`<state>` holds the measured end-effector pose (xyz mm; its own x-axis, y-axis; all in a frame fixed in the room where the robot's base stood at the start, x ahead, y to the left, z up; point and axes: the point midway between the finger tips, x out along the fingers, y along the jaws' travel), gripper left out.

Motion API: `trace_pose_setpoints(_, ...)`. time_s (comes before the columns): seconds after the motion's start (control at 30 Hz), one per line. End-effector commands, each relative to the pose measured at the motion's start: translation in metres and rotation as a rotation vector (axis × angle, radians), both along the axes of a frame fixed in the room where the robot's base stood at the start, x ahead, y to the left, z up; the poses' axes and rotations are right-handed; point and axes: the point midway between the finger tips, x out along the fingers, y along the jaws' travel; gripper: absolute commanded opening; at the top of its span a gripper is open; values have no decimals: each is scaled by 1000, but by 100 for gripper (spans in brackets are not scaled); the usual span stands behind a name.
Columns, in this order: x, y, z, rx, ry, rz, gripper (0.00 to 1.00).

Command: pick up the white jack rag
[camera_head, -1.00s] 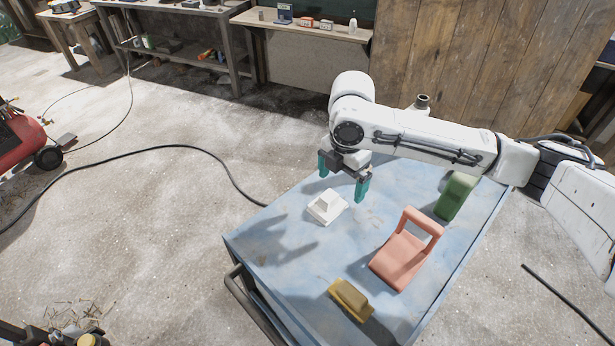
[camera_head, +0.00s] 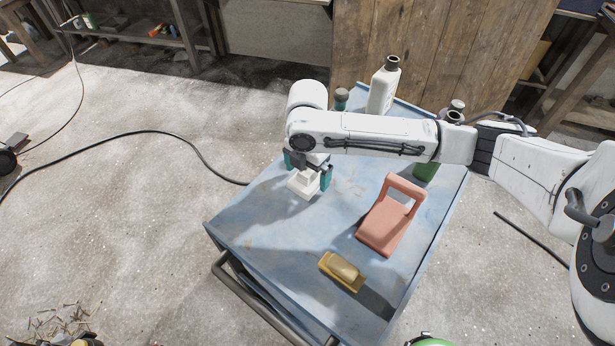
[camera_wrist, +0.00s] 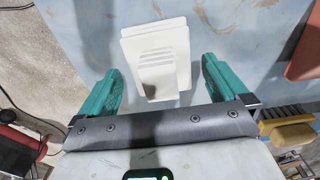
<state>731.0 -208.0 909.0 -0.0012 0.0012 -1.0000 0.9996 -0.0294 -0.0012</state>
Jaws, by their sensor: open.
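The white jack rag (camera_head: 302,184) is a small stepped white block on the left part of the blue cart top (camera_head: 290,235). In the wrist view the white jack rag (camera_wrist: 158,55) lies ahead of and between my teal fingers. My gripper (camera_head: 307,170) is open and close above it, with one finger on each side in the head view. In the wrist view my gripper (camera_wrist: 160,85) is empty, and a gap shows between each finger and the rag. The gripper body hides part of the rag's top in the head view.
A green object (camera_head: 425,172), a white bottle (camera_head: 383,88) and a dark-capped jar (camera_head: 341,98) are toward the back. The cart's left front is clear.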

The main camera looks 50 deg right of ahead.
Motion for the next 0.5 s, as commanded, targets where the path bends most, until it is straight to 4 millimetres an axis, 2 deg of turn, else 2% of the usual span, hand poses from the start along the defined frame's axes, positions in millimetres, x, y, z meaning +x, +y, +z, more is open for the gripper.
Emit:
trace_pose_setpoints(0.13, 0, -1, -15, -1, 0, -1, 100)
trace_pose_setpoints(0.4, 0, -1, -17, -1, -1, -1, 100)
trace_pose_setpoints(0.5, 0, -1, -17, -1, -1, -1, 90)
